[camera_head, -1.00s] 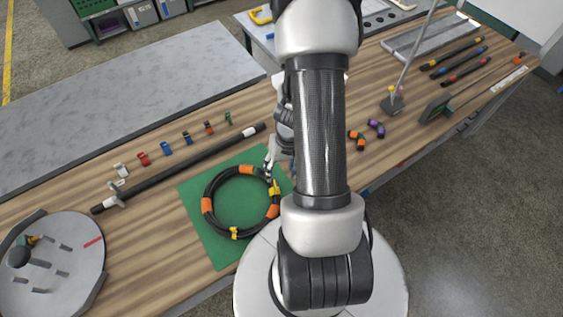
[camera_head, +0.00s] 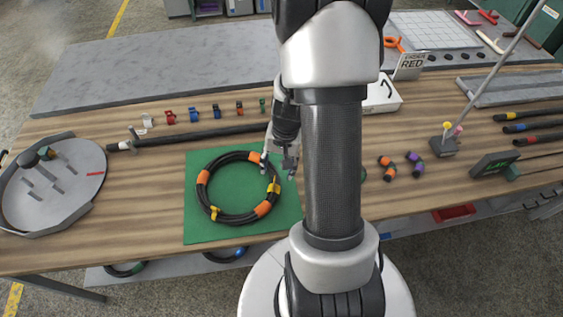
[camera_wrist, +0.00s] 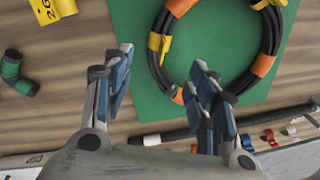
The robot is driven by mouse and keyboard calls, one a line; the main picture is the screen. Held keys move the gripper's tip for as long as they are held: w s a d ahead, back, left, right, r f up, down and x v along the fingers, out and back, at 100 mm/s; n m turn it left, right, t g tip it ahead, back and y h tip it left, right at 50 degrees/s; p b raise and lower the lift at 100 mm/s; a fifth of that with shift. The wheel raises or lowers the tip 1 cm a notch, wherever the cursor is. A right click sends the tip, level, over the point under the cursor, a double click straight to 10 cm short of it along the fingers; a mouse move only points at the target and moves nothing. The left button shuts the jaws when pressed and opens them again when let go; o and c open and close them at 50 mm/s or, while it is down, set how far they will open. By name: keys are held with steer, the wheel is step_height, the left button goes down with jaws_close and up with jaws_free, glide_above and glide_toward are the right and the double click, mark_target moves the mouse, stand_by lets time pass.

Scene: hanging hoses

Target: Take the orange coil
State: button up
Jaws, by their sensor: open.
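The coil (camera_head: 203,177) is a black hose ring with orange bands and yellow clips. It lies flat on a green mat (camera_head: 285,222) on the wooden table. My gripper (camera_head: 280,168) is above the coil's upper right edge in the head view, partly beside my arm. Whether the fingers touch the coil cannot be told.
A black rod (camera_head: 200,135) and several coloured clips lie behind the mat. A round grey tray (camera_head: 70,205) stands at the left. Orange and purple elbows (camera_head: 387,167) and a stand (camera_head: 444,146) are at the right. Bare table lies left of the mat.

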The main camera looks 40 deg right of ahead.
mark_target(275, 187)
steer(key=f+b, duration=0.2)
steer(key=f, duration=0.2)
steer(key=f+b, duration=0.1)
steer(key=f, duration=0.4)
steer(key=w+f+b, duration=0.1)
steer(key=f+b, duration=0.1)
steer(key=f, duration=0.2)
steer(key=shift+w+a+f+b, duration=0.1)
steer(key=shift+a+f+b, duration=0.15)
steer(key=shift+a+b, duration=0.15)
steer(key=shift+c, duration=0.4)
jaws_close()
steer(key=shift+o, duration=0.4)
jaws_free()
step_height(275, 187, up, 17)
steer(key=s+d+p, duration=0.1)
steer(key=p, duration=0.6)
steer(key=shift+s+r+p, duration=0.2)
steer(key=shift+s+p, duration=0.1)
steer(key=shift+s, duration=0.05)
